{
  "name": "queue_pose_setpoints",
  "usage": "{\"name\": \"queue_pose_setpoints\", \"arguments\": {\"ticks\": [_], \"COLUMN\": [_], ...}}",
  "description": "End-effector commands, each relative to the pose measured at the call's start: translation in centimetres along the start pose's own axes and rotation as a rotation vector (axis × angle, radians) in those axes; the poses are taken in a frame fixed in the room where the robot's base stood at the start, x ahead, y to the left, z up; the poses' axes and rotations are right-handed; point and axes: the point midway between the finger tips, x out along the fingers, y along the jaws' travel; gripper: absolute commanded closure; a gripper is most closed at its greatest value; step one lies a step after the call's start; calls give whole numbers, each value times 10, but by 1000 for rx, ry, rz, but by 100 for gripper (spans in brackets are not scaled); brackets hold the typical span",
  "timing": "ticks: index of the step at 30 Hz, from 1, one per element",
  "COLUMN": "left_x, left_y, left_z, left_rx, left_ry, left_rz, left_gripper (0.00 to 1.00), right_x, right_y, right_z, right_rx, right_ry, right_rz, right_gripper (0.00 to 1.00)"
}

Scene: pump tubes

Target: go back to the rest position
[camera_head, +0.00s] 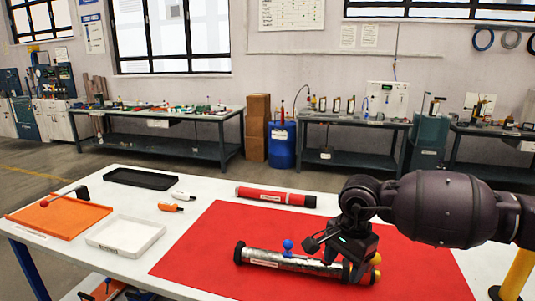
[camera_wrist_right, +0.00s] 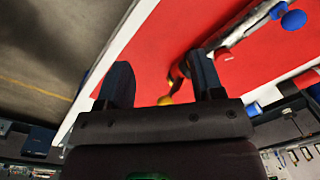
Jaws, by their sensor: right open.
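A silver pump tube (camera_head: 290,262) with black end caps lies on the red mat (camera_head: 215,240), with a blue ball knob (camera_head: 288,245) on top and yellow knobs (camera_head: 376,259) at its right end. My right gripper (camera_head: 335,256) is over the tube's right part and hides some of it. In the right wrist view my right gripper (camera_wrist_right: 161,72) has its fingers spread with nothing held between them. The tube (camera_wrist_right: 238,28) shows beyond the fingers there; contact with it cannot be told. My left gripper is not in view.
A red tube (camera_head: 275,196) lies at the mat's back edge. An orange tray (camera_head: 60,222), a white tray (camera_head: 125,247) and a black tray (camera_head: 140,179) stand at the left, with two small tools, one orange (camera_head: 170,207). The mat's front left is clear.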

Motion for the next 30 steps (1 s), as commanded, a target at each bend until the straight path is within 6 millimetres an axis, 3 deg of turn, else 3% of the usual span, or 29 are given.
{"name": "queue_pose_setpoints", "arguments": {"ticks": [7, 13, 18, 23, 26, 30], "left_x": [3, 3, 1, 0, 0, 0], "left_y": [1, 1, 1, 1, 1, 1], "left_z": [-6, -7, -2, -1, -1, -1], "left_rx": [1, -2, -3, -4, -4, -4], "left_ry": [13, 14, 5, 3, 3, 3], "left_rz": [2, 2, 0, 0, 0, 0], "left_gripper": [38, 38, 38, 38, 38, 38], "right_x": [-15, -73, -115, -140, -143, -133], "right_y": [-30, -69, -87, -97, -99, -98], "right_z": [48, 118, 166, 174, 164, 138], "right_rx": [253, 515, 815, 1150, 1344, 1604], "right_ry": [-301, -747, -1231, -1676, -1897, -2156], "right_rz": [-155, -254, -181, 0, 134, 330], "right_gripper": [39, 39, 39, 39, 39, 39]}}
